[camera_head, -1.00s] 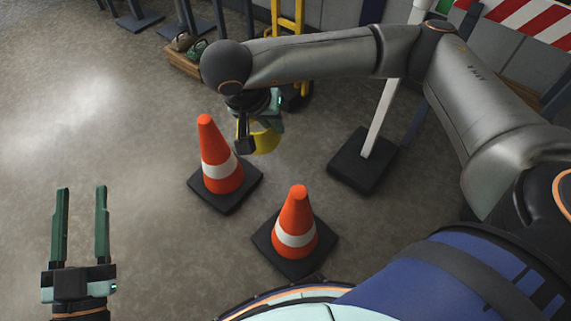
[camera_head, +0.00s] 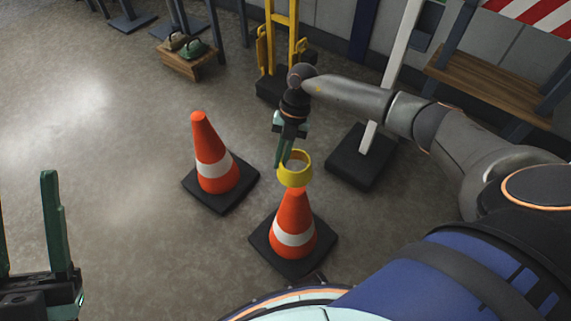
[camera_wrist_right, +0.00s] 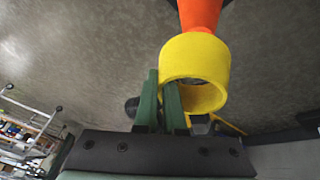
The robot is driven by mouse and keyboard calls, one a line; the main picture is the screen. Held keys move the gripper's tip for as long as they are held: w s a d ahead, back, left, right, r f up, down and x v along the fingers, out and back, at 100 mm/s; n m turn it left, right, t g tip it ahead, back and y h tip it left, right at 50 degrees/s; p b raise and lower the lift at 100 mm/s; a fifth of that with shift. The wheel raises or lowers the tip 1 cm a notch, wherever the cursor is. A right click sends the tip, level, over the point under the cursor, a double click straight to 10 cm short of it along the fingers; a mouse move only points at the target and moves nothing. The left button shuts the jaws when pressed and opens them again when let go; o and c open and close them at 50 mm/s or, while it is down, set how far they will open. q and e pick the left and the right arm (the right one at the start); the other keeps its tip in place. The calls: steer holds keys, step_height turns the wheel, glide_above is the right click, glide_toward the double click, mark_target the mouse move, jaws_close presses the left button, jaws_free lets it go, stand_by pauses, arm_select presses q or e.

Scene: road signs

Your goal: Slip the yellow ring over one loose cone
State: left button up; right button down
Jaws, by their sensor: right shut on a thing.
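My right gripper (camera_head: 284,152) is shut on the yellow ring (camera_head: 296,171), pinching its wall at the left side. The ring shows large in the right wrist view (camera_wrist_right: 195,62), with its opening visible. In the head view the ring appears at the top of the nearer orange cone (camera_head: 293,221); part of that cone shows beyond the ring in the wrist view (camera_wrist_right: 201,14). I cannot tell whether the ring is around the tip or just above it. A second orange cone (camera_head: 213,158) stands upright to the left. My left gripper (camera_head: 22,225) is open and empty at the left edge, partly cut off.
A white post on a dark base (camera_head: 359,158) stands to the right of the cones. A yellow hand truck (camera_head: 282,42) and a low wooden crate (camera_head: 190,62) are behind. The floor at left is clear.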

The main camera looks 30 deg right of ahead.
arm_select(q)
step_height(320, 180, down, 7)
steer(key=b, duration=0.7)
steer(key=shift+s+d+r+h, duration=0.15)
steer(key=shift+s+d+h, duration=0.1)
steer(key=shift+d+h, duration=0.2)
arm_select(e)
steer(key=shift+s+d+f+m+t+y, duration=0.2)
steer(key=shift+f+m, duration=0.4)
steer(key=shift+f, duration=0.95)
steer(key=shift+w+d+f+m+t, duration=0.2)
steer(key=shift+f+m, duration=0.4)
steer(key=shift+f, duration=0.95)
steer(key=shift+s+d+f+m+t+y, duration=0.1)
steer(key=shift+s+f+m+t, duration=0.35)
steer(key=shift+f, duration=1.1)
steer(key=shift+w, duration=0.25)
steer(key=c, duration=0.9)
jaws_free()
steer(key=shift+s+f+g, duration=0.1)
steer(key=shift+g, duration=0.15)
steer(key=shift+d, duration=0.15)
